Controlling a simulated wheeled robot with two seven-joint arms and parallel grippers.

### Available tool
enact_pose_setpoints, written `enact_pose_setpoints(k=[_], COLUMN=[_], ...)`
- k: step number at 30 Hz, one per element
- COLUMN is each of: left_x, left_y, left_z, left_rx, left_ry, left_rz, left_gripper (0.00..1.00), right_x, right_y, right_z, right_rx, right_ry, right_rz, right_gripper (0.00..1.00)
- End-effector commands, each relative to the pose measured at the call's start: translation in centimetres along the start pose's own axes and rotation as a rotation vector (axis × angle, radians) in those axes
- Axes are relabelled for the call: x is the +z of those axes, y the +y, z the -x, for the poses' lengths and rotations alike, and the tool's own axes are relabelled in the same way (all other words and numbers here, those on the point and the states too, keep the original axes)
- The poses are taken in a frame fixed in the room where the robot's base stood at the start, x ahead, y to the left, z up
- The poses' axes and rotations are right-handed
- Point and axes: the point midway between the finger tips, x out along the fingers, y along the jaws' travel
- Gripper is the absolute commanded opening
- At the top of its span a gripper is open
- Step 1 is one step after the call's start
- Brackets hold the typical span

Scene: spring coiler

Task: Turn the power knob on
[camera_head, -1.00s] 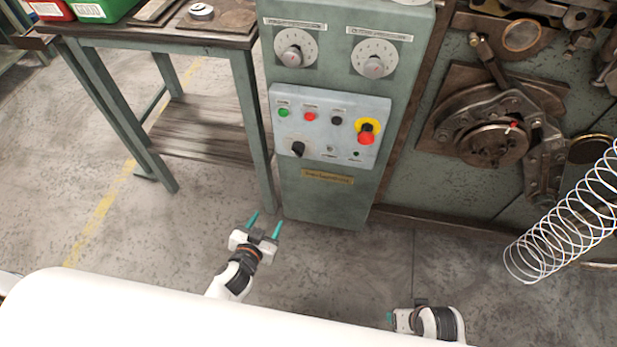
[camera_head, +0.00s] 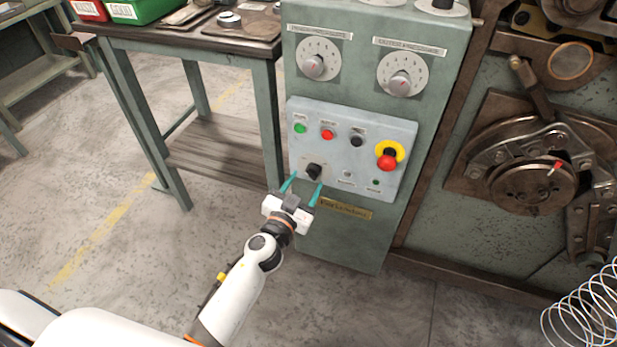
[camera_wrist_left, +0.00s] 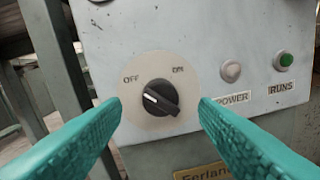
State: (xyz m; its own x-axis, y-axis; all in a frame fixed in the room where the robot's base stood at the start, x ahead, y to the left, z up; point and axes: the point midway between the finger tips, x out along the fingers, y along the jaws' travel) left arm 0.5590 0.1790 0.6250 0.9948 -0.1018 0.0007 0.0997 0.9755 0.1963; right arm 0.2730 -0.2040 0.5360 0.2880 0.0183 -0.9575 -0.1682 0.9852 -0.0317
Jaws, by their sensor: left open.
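The power knob (camera_head: 313,171) is a black rotary knob at the lower left of the grey control panel (camera_head: 340,118). In the left wrist view the knob (camera_wrist_left: 160,98) sits on a round plate marked OFF at left and ON at right; its white line points toward the upper left, on the OFF side. My left gripper (camera_head: 304,186) is open, its teal fingers pointing at the panel, one to each side of the knob. In the left wrist view the fingers are apart from the knob, with nothing between them. My right gripper is out of view.
A yellow-ringed red emergency button (camera_head: 387,159) is to the knob's right. Green (camera_head: 299,128), red (camera_head: 327,134) and black (camera_head: 356,141) buttons are above. A POWER lamp (camera_wrist_left: 230,72) looks grey. A work table (camera_head: 170,47) stands left; a wire coil (camera_head: 590,315) is at lower right.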

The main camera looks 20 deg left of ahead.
Motion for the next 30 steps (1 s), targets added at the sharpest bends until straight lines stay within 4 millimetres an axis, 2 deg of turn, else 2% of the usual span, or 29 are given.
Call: enact_pose_setpoints(k=[1,6,17,25,30], left_x=[0.0,-0.1,-0.1,-0.1,-0.1], left_y=[0.0,0.0,0.0,0.0,0.0], left_z=[-0.9,-2.5,-2.9,-2.9,-2.9], left_rx=[0.000,0.001,0.001,0.001,0.001], left_ry=[-0.001,0.001,0.001,0.001,0.002], left_rz=[-0.001,0.000,0.000,0.001,-0.006], left_gripper=[0.55,0.55,0.55,0.11,0.11], right_x=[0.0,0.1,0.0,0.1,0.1], right_y=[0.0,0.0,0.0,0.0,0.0], right_z=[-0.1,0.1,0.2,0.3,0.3], right_rx=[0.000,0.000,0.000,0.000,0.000], right_ry=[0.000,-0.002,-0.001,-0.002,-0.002], right_rz=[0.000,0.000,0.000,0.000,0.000], right_gripper=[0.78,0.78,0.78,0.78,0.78])
